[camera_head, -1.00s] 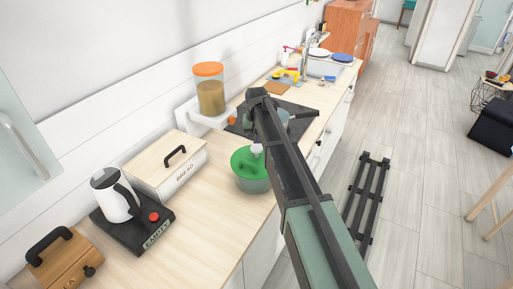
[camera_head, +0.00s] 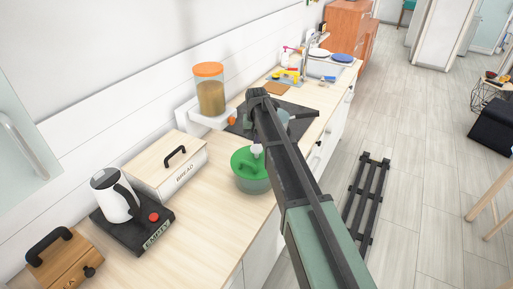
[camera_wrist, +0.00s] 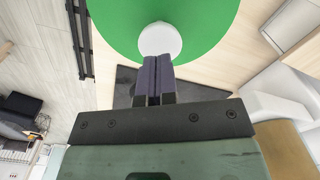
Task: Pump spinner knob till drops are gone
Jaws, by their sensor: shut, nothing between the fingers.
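The salad spinner has a green lid (camera_head: 243,162) and a see-through bowl (camera_head: 254,185), and stands upright on the wooden counter. Its round white knob (camera_wrist: 160,40) sits in the middle of the green lid, which fills the top of the wrist view (camera_wrist: 115,25). My gripper (camera_wrist: 158,60) is shut and empty. Its dark fingertips are right at the knob's edge in the wrist view; I cannot tell whether they press on it. In the head view, my gripper (camera_head: 257,147) is over the lid and mostly covers the knob. Drops are too small to make out.
A bread box (camera_head: 168,170), a white kettle (camera_head: 115,195) on a black base and a wooden box (camera_head: 65,262) stand left on the counter (camera_head: 205,225). Behind the spinner are an orange-lidded jar (camera_head: 210,90) and a dark hob (camera_head: 240,127). Bare counter lies left of the spinner.

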